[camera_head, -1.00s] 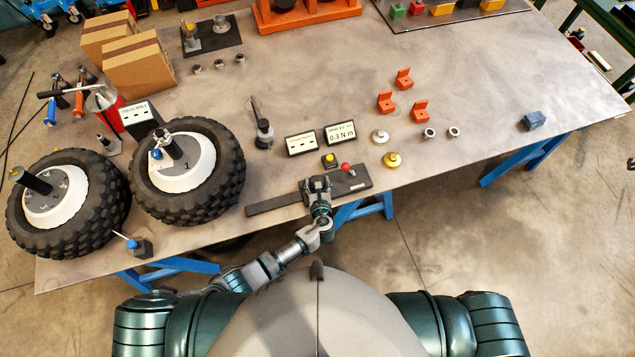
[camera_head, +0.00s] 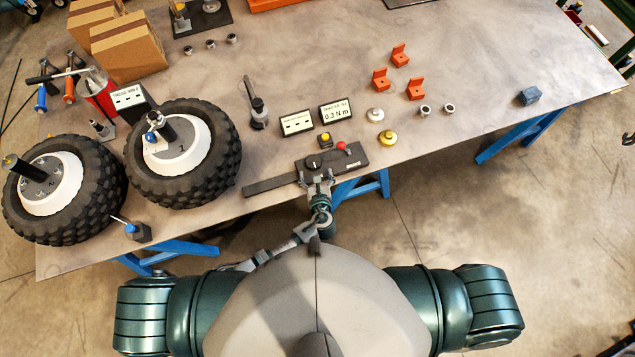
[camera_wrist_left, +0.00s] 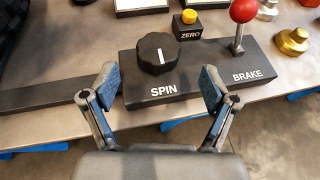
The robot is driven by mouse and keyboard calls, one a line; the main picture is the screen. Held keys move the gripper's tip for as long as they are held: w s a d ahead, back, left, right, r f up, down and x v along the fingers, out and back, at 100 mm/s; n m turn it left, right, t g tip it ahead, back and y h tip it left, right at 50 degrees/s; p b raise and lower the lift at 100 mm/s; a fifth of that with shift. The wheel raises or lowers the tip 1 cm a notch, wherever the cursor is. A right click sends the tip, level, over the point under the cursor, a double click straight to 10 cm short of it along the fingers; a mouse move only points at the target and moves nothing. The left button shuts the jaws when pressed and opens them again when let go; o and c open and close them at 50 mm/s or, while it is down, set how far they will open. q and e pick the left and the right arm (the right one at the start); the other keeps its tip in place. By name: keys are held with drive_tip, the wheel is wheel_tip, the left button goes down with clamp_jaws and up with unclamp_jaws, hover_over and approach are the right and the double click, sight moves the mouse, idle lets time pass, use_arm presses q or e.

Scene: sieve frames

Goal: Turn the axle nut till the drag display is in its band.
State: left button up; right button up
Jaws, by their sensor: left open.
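The drag display (camera_head: 337,113) reads 0.3 N m; the small print above it is too small to read. Wheel 1 (camera_head: 205,133) lies flat on the table at left, with a dark upright shaft and a blue-tipped part at its hub. I cannot make out the axle nut there. My left gripper (camera_head: 316,183) is open at the near edge of the black control box (camera_head: 350,158). In the left wrist view its fingers (camera_wrist_left: 158,88) stand apart, either side of the black SPIN knob (camera_wrist_left: 158,53) and short of it, holding nothing.
A red-balled BRAKE lever (camera_wrist_left: 242,12) and a yellow ZERO button (camera_wrist_left: 189,17) are near the knob. A second wheel (camera_head: 90,165) lies at far left. The table's right side is mostly clear.

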use_arm(q)
drive_tip(key=v, duration=0.5)
drive_tip(key=shift+s+r, duration=0.1)
drive_tip(key=shift+s, duration=0.15)
drive_tip(key=s+a+f+n+g+b, duration=0.1)
drive_tip(key=s+a+f+n+g, duration=0.2)
drive_tip(key=f, duration=0.6)
drive_tip(key=s+a+f+n+g+b, duration=0.1)
drive_tip(key=s+a+f+n+g, duration=0.25)
drive_tip(key=f, duration=0.55)
drive_tip(key=s+a+f+n+g+b, duration=0.15)
drive_tip(key=a+f+n, duration=0.35)
drive_tip(key=f, duration=0.5)
drive_tip(key=s+a+f+n+g, duration=0.1)
drive_tip(key=s+a+f+n, duration=0.3)
drive_tip(key=s+n, duration=0.3)
drive_tip(key=s+a+f+n+g+b, duration=0.1)
drive_tip(key=s+a+f+n, duration=0.4)
drive_tip(key=s, duration=0.6)
drive_tip(key=s+a+f+n+g+h, duration=0.1)
drive_tip(key=s+a+f+n+g, duration=0.1)
drive_tip(key=s+a+f+n, duration=0.3)
drive_tip(key=s+f+n, duration=0.2)
drive_tip(key=s+n, duration=0.2)
drive_tip(key=shift+s+f+b, duration=0.2)
drive_tip(key=shift+s+b, duration=0.1)
